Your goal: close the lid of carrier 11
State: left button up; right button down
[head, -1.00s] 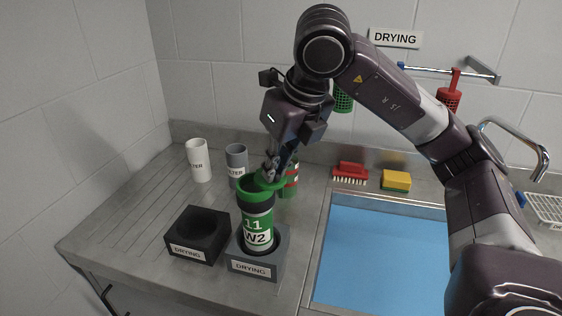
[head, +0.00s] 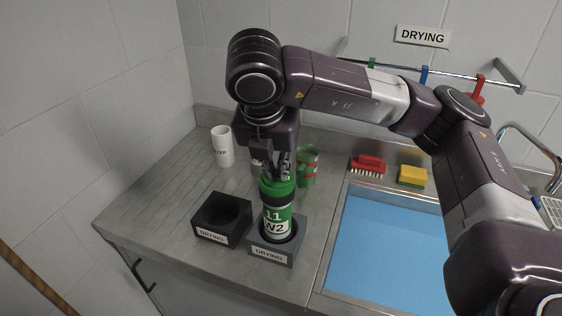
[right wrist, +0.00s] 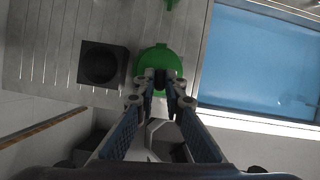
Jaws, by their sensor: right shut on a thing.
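Carrier 11 (head: 276,220), a green and white tube marked "11 W2", stands upright in the grey drying block (head: 270,255). Its green lid (head: 271,188) is over the top of the tube. The lid also shows from above as a green disc in the right wrist view (right wrist: 160,58). My right gripper (head: 279,174) points down at the lid with its fingers shut on it. The fingers hide part of the lid, so I cannot tell whether it is fully seated. My left gripper is not in view.
An empty black drying block (head: 221,218) stands left of the grey one. A white filter cup (head: 222,147) and a green and red carrier (head: 308,166) stand behind. A red brush (head: 368,165), a yellow sponge (head: 412,175) and a blue basin (head: 385,240) are to the right.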

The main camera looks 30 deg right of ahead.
jog(key=shift+w+a+m, duration=0.15)
jog(key=shift+m, duration=0.25)
jog(key=c, duration=2)
grip_release()
jog(key=v, duration=1.2)
jog(key=shift+a, duration=0.1)
